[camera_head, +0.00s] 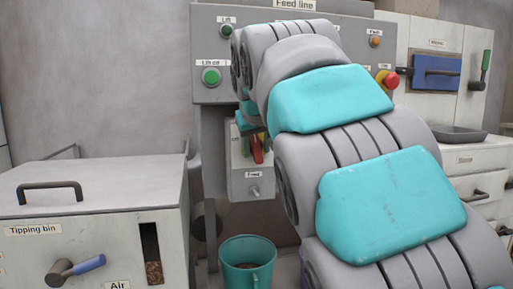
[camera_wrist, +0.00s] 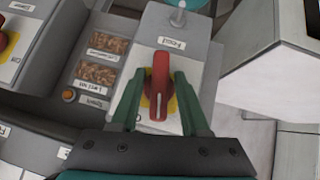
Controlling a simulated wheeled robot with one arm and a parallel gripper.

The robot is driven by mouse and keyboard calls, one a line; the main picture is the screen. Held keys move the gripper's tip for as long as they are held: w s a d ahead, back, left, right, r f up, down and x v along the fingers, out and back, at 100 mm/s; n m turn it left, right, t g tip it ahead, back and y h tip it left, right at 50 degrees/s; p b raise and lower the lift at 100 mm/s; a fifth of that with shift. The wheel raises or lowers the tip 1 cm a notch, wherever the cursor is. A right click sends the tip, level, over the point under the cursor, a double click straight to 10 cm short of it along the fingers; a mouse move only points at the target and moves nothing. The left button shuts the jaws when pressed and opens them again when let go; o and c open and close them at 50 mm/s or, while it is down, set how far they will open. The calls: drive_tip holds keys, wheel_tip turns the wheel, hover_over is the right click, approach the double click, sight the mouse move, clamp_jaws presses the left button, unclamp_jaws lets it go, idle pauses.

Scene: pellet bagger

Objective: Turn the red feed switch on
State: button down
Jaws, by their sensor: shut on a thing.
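The red feed switch (camera_head: 257,150) is a lever handle on a grey box labelled "Feed", below the feed line panel. In the wrist view the red switch handle (camera_wrist: 160,82) lies in front of a yellow backing, between the two green fingers of my gripper (camera_wrist: 159,78). The handle runs roughly along the picture's vertical, in line with the fingers. My gripper is shut on the handle. In the head view my arm comes from the lower right and partly hides the panel; my gripper (camera_head: 250,138) is partly visible at the box. Part of the switch's markings is hidden.
The panel carries a green "Lift" button (camera_head: 227,30), another green button (camera_head: 211,76), an orange lamp (camera_head: 375,41) and a red mushroom button (camera_head: 388,79). The tipping bin (camera_head: 110,180) stands at left. A teal bucket (camera_head: 247,262) stands below the feed box.

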drive_tip(key=shift+r+m+g+y, duration=0.15)
drive_tip(key=shift+m+g+y, duration=0.15)
drive_tip(key=shift+m+y, duration=0.35)
drive_tip(key=shift+y, duration=0.25)
drive_tip(key=c, duration=0.7)
unclamp_jaws()
drive_tip(key=v, duration=0.7)
drive_tip(key=shift+s+d+r, duration=0.1)
drive_tip(key=shift+s+r, duration=0.1)
drive_tip(key=shift+s, duration=0.1)
